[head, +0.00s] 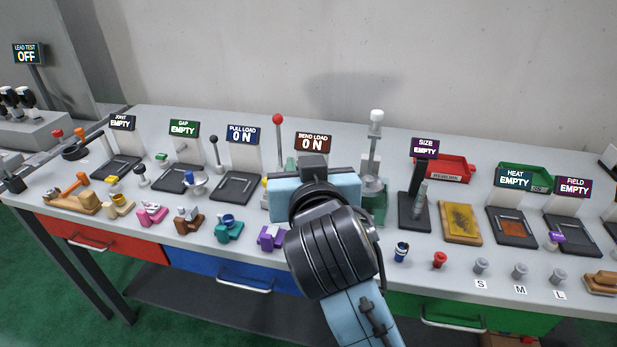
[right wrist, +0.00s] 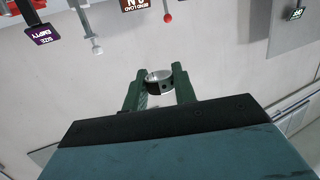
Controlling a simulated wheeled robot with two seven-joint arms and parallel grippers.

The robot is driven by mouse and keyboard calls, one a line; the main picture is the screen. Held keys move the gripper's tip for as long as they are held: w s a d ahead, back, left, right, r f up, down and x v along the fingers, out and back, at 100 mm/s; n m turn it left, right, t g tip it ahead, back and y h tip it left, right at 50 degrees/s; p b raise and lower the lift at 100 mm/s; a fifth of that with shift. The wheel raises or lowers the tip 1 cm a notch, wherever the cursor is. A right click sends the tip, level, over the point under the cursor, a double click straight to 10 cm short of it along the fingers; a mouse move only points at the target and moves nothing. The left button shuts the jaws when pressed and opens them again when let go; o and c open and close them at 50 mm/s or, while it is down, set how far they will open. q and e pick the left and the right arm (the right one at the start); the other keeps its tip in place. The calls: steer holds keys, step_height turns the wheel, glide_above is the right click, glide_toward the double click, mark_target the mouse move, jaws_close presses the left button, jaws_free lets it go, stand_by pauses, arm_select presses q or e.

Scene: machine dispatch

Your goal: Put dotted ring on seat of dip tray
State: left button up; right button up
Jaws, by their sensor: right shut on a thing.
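My right gripper (right wrist: 158,74) is shut on the dotted ring (right wrist: 160,84), a short silvery band with dark dots, held between the green fingertips. In the head view my right arm and the blue gripper body (head: 315,195) cover the bench's middle and hide the fingers and the ring. No label reads dip tray. A shallow tan-framed tray with a yellow-brown surface (head: 461,222) lies right of the size station; I cannot tell whether it is the dip tray. My left gripper is in neither view.
The bench carries several signed stations, including the size station (head: 413,208) and heat station (head: 513,226). A red rework bin (head: 443,168) stands at the back right.

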steer(key=shift+s+d+f+n+y, duration=0.1)
steer(key=shift+d+f+n+y, duration=0.2)
steer(key=shift+n+y, duration=0.3)
steer(key=shift+s+d+f+n+y, duration=0.1)
steer(key=shift+d+f+n+y, duration=0.15)
steer(key=shift+n+y, duration=0.35)
steer(key=s+d+f+n+g+y, duration=0.2)
steer(key=d+f+n+g+y, duration=0.2)
steer(key=f+n+g+y, duration=0.3)
steer(key=shift+f+n+g+y, duration=0.25)
steer(key=shift+n+g+y, duration=1.95)
steer(key=shift+n+g, duration=1.2)
steer(key=shift+s, duration=0.15)
